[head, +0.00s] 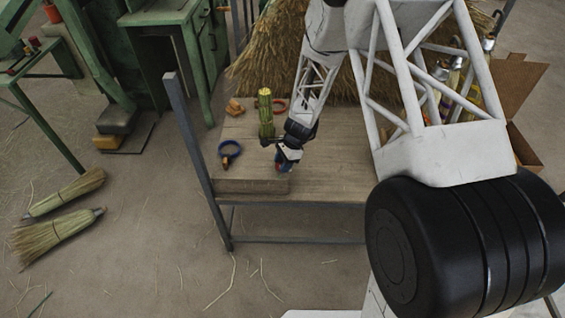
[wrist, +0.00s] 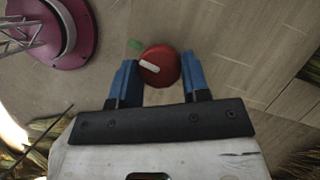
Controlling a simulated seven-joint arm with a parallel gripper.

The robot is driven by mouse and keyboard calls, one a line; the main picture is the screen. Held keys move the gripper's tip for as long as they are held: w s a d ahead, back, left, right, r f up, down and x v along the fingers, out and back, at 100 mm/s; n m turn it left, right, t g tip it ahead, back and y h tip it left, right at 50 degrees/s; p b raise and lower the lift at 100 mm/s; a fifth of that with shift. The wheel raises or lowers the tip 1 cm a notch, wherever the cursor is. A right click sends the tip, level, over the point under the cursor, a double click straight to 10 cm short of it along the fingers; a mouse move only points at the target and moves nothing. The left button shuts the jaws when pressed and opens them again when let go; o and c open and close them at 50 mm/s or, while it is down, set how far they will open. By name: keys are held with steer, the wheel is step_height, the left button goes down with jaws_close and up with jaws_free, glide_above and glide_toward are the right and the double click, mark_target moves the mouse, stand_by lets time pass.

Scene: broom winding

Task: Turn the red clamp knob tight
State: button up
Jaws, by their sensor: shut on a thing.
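The red clamp knob (wrist: 172,64) is round, with a white bar on its face. In the wrist view it lies between the blue fingers of my gripper (wrist: 159,64), which is shut on it. The white bar points left, and a green mark (wrist: 135,45) shows beside the knob, above the bar's outer end. In the head view my gripper (head: 283,163) points down at the front of the wooden bench top; there the knob is mostly hidden by the fingers.
An upright green-and-straw bundle (head: 265,112) stands close left of my gripper. A blue ring (head: 229,152), a red ring (head: 280,106) and an orange object (head: 234,107) lie on the bench (head: 330,180). Straw (head: 270,50) is heaped behind; brooms (head: 58,233) lie on the floor.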

stand_by(0.4)
steer(key=o, duration=0.9)
steer(key=shift+r, duration=0.1)
steer(key=shift+v, duration=3.85)
